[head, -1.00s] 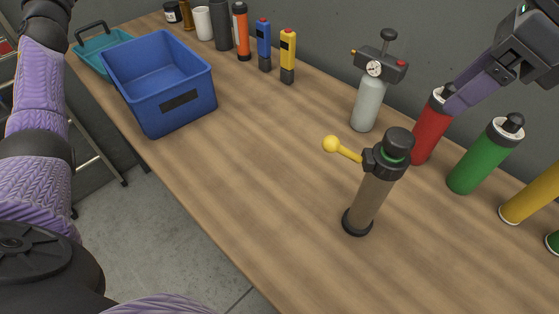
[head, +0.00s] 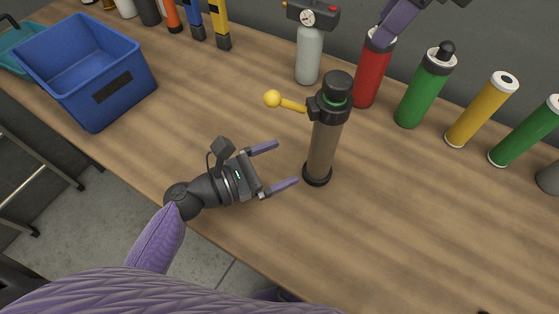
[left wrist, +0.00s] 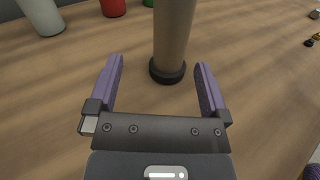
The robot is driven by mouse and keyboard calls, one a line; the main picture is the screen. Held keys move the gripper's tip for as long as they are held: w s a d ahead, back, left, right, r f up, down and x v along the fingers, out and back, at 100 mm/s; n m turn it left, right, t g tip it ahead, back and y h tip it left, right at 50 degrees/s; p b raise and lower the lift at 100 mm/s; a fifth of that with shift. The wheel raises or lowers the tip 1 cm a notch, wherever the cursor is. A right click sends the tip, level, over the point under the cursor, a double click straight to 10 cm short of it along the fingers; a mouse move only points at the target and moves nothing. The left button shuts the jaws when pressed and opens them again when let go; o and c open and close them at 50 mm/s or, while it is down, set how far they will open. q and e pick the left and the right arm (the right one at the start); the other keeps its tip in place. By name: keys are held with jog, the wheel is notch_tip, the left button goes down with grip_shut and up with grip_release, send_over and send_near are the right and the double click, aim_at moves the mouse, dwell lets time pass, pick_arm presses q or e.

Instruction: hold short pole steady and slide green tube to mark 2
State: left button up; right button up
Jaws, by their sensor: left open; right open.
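The short pole (head: 323,150) stands upright on the table, brownish with a black foot, a black cap and a yellow-ball lever at its collar. A thin green band (head: 336,99) shows under the cap; I cannot tell whether it is the green tube. No numbered mark is readable. My left gripper (head: 287,163) is open and empty, its fingertips pointing at the pole's lower part from the left. In the left wrist view the pole (left wrist: 172,40) stands ahead, between the finger lines. My right gripper (head: 391,31) is partly out of frame, by the red cylinder's top.
Behind stand a grey gauge bottle (head: 309,56), a red cylinder (head: 371,78), a green black-capped cylinder (head: 424,90), a yellow cylinder (head: 481,110) and another green cylinder (head: 525,132). A blue bin (head: 125,88) is at left.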

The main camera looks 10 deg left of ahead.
aim_at(329, 148)
pick_arm(q)
jog(key=shift+s+d+r+n+h, duration=0.1)
jog(key=shift+d+r+n+h, duration=0.1)
jog(key=shift+d, duration=0.3)
jog(key=shift+d+r+n+h, duration=0.1)
jog(key=shift+d+r+n, duration=0.1)
jog(key=shift+d, duration=0.3)
jog(key=x, duration=0.8)
jog(key=shift+w+d+f, duration=0.1)
jog(key=shift+w+d, duration=0.15)
jog(key=shift+w, duration=0.05)
jog(key=shift+c, duration=0.3)
